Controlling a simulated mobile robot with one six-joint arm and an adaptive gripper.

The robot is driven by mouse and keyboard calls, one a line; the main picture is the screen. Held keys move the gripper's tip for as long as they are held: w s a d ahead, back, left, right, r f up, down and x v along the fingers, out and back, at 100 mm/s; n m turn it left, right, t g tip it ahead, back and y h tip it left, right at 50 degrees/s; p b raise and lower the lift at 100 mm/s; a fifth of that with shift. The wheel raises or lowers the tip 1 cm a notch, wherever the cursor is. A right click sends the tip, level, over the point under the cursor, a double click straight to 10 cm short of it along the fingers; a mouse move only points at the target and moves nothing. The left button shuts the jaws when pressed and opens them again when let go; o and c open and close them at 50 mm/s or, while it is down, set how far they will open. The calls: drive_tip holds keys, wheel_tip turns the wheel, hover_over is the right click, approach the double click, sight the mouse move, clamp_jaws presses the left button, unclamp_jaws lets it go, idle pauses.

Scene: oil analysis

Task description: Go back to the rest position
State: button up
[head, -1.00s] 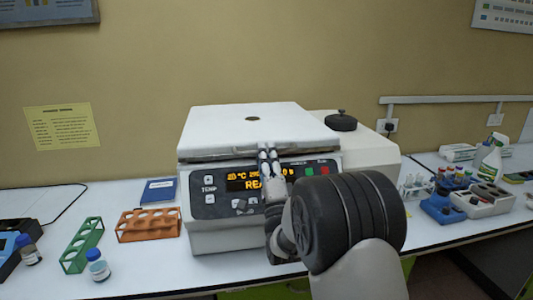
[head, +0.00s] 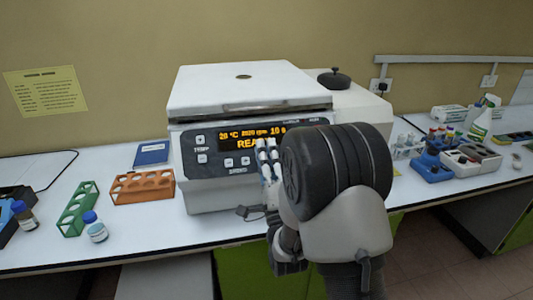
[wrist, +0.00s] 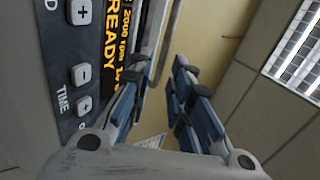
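My gripper (head: 268,158) is in front of the centrifuge (head: 250,90), before the right part of its control panel. The centrifuge is white with its lid down, and its orange display (head: 250,137) reads "READY". In the wrist view my gripper (wrist: 165,75) has its two blue-padded fingers apart, with nothing visible between them. The panel with its display (wrist: 122,45) and buttons fills the left of that view, beside the fingers. My arm hides the panel's right end in the head view.
An orange rack (head: 142,187), a green rack (head: 77,209) and blue-capped bottles (head: 95,226) stand on the bench to the left. A blue notebook (head: 151,153) lies behind. Blue and white tube holders (head: 432,166) and a spray bottle (head: 482,122) stand to the right.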

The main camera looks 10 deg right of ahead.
idle(0.3)
drive_tip(key=s+f+n+g, duration=0.3)
drive_tip(key=s+n+g, duration=0.6)
drive_tip(key=s, duration=0.8)
drive_tip(key=s+f+n+g, duration=0.3)
drive_tip(key=s+n+g, duration=0.5)
drive_tip(key=s, duration=1)
drive_tip(key=g, duration=0.3)
drive_tip(key=shift+d+f+n, duration=0.15)
drive_tip(key=shift+f+n, duration=0.25)
drive_tip(key=shift+c, duration=0.4)
